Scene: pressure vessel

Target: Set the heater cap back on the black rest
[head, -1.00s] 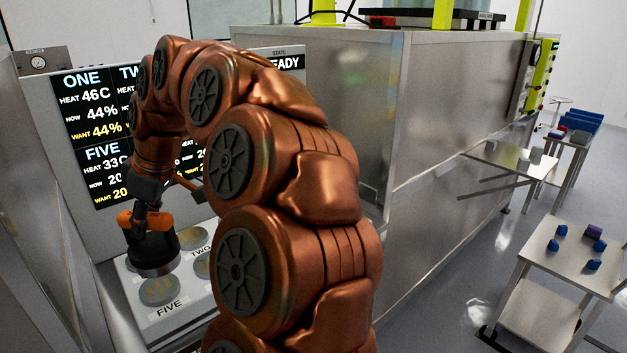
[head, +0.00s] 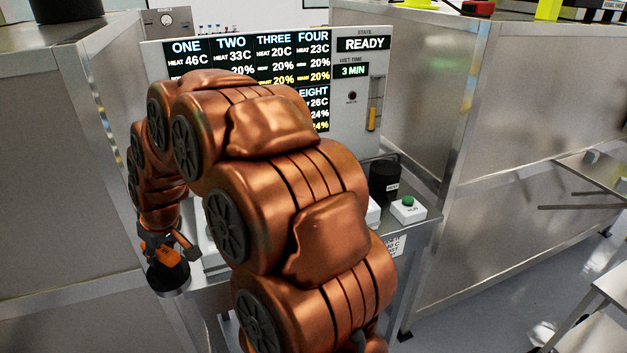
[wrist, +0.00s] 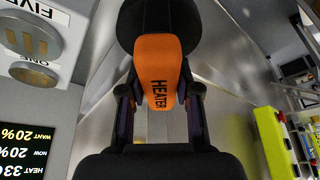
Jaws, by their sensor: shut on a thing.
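The heater cap (head: 169,276) is a dark round body with an orange handle. It hangs at the lower left of the head view, at the left side of the panel bench. My gripper (head: 160,243) is shut on its handle. In the wrist view the orange handle (wrist: 160,75), lettered HEATER, sits between the fingers of my gripper (wrist: 160,100). A black cylinder (head: 384,181) with a small white label stands at the bench's right. Another black round thing (head: 66,9) is on the left steel cabinet. I cannot tell which, if either, is the black rest.
The display panel (head: 352,100) reads READY. A white box with a green button (head: 408,209) stands beside the black cylinder. Steel cabinets stand left (head: 60,150) and right (head: 530,110). My arm hides most of the bench top. Round plates (wrist: 35,40) show in the wrist view.

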